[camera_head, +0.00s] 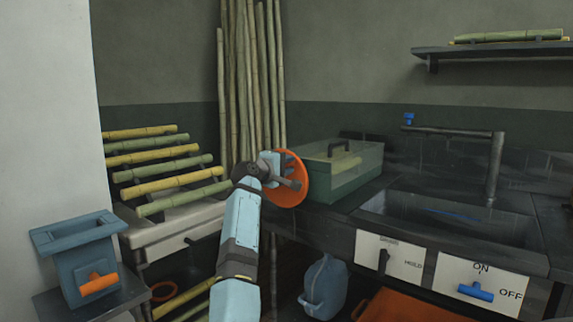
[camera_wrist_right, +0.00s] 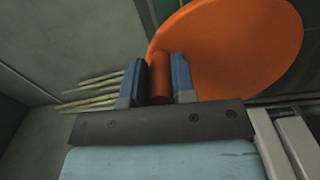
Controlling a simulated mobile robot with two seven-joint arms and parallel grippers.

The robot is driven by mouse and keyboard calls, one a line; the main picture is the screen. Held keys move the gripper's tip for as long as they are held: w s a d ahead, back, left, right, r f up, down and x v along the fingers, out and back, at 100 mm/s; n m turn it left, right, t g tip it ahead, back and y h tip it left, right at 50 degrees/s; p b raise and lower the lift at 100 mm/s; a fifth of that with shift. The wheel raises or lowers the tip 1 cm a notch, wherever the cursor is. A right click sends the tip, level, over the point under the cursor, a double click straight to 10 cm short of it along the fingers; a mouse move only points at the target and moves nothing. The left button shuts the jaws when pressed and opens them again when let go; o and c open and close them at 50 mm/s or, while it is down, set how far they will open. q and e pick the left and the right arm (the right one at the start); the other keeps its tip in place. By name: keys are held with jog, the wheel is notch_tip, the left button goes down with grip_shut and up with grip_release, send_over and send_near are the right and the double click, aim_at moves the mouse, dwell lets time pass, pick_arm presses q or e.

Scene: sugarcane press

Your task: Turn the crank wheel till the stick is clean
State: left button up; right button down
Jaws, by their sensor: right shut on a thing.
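The orange crank wheel (camera_head: 291,193) is on the left side of a greenish see-through box (camera_head: 345,180), which has a dark handle on its lid. My right gripper (camera_head: 288,164) is at the wheel; its arm reaches up from below. In the right wrist view, its blue fingers (camera_wrist_right: 159,80) are shut on the wheel's orange handle (camera_wrist_right: 160,75), with the wheel disc (camera_wrist_right: 240,45) behind. A faint yellowish shape shows inside the box; I cannot tell whether it is the stick or how clean it is. My left gripper is not in view.
A sink (camera_head: 450,217) with a tap stands right of the box, above HOLD and ON/OFF panels. Cane lies on a rack (camera_head: 160,170) at left, and tall poles (camera_head: 250,80) stand behind. A blue container (camera_head: 75,250) stands at lower left; a blue jug (camera_head: 324,287) is below the counter.

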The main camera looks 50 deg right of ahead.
jog(key=shift+w+f, duration=0.15)
jog(key=shift+f, duration=0.05)
jog(key=c, duration=0.9)
grip_release()
jog(key=shift+w+f, duration=0.15)
jog(key=shift+c, duration=0.2)
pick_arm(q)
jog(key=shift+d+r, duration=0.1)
pick_arm(e)
jog(key=shift+r, duration=0.2)
jog(key=shift+a, duration=0.1)
jog(key=shift+a, duration=0.3)
pick_arm(q)
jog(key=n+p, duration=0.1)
jog(key=p, duration=0.1)
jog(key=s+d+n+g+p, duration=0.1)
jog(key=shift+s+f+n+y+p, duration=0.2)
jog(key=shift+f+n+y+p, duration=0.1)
jog(key=shift+p, duration=0.05)
pick_arm(e)
jog(key=s+a, duration=0.1)
jog(key=a, duration=1.2)
jog(key=shift+s, duration=0.2)
